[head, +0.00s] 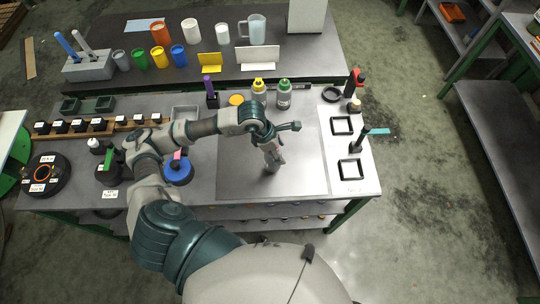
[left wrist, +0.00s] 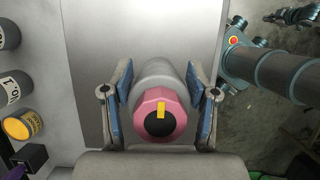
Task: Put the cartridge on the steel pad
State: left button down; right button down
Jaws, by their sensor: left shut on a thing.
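The cartridge (left wrist: 157,112) shows in the left wrist view as a grey cylinder with a pink collar and a black end with a yellow mark. My left gripper (left wrist: 160,105) is shut on it, with one blue-padded finger on each side. In the head view my left gripper (head: 272,160) points down over the steel pad (head: 300,165), a light grey plate on the workbench. The cartridge is hard to make out there. The pad also shows behind the cartridge in the left wrist view (left wrist: 90,60). I cannot tell whether the cartridge touches it.
Yellow-capped (head: 258,90) and green-capped (head: 284,93) bottles stand at the pad's back edge. Black square frames (head: 350,169) lie to the right, near a dark upright tool (head: 357,140). A blue round container (head: 178,172) stands at the left. The pad around my gripper is clear.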

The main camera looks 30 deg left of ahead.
aim_at(268, 153)
pick_arm(q)
jog(key=s+a, duration=0.2)
jog(key=shift+s+a, duration=0.2)
jog(key=shift+a, duration=0.1)
jog(key=p+x, duration=0.1)
jog(key=x, duration=0.2)
jog(key=shift+s+a+f, duration=0.1)
jog(key=shift+s+f, duration=0.05)
jog(key=shift+f, duration=0.2)
jog(key=shift+s+a+f, duration=0.1)
jog(key=shift+a, duration=0.1)
jog(key=shift+c, duration=1.4)
grip_release()
jog(key=shift+a, duration=0.1)
